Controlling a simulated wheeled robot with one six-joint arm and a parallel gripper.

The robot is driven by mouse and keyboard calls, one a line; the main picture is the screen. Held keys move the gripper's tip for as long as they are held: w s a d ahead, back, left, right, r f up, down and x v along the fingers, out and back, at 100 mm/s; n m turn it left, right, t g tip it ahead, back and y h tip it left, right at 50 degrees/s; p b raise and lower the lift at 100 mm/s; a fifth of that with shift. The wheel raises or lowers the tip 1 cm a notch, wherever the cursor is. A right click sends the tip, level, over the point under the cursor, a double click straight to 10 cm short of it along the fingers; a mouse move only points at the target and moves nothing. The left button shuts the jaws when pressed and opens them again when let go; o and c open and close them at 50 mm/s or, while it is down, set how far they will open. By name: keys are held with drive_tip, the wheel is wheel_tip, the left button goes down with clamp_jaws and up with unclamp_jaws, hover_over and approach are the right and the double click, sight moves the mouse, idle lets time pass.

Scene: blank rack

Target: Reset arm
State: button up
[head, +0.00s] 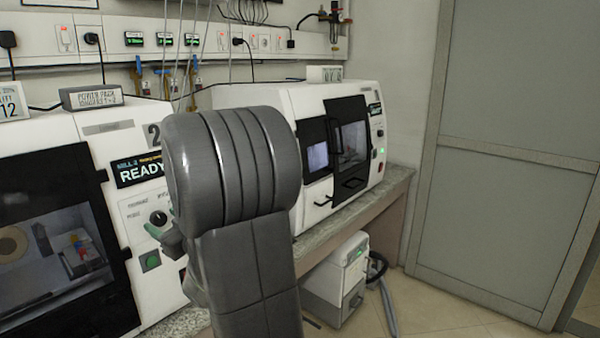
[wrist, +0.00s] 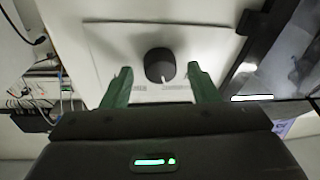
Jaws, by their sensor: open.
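My gripper (wrist: 162,88) shows in the wrist view with two green fingers apart and nothing held between them. A black round knob (wrist: 159,65) on a white panel shows beyond and between the fingertips; I cannot tell whether they touch it. In the head view my grey arm stands in the middle and hides part of the mill marked READY. That mill's control panel has the black knob (head: 158,217), and a small green part of my gripper (head: 156,232) shows just beside it.
The READY mill (head: 125,140) stands at the left with a dark window. A second white machine (head: 300,110) stands on the bench to the right. A white unit (head: 338,280) with a hose sits on the floor below. A grey door (head: 510,150) and open floor are at right.

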drive_tip(key=n+p, duration=0.1)
drive_tip(key=n+g+p, duration=0.1)
drive_tip(key=n, duration=0.1)
drive_tip(key=n+p, duration=0.1)
drive_tip(key=n, duration=0.1)
drive_tip(key=shift+w+r+g+p, duration=0.1)
drive_tip(key=shift+r+g+p, duration=0.2)
drive_tip(key=shift+g, duration=0.1)
drive_tip(key=b+v, duration=0.2)
drive_tip(key=v, duration=1.1)
drive_tip(key=shift+f, duration=0.3)
drive_tip(key=shift+d, duration=0.1)
drive_tip(key=shift+d+b, duration=0.1)
drive_tip(key=shift+b, duration=0.2)
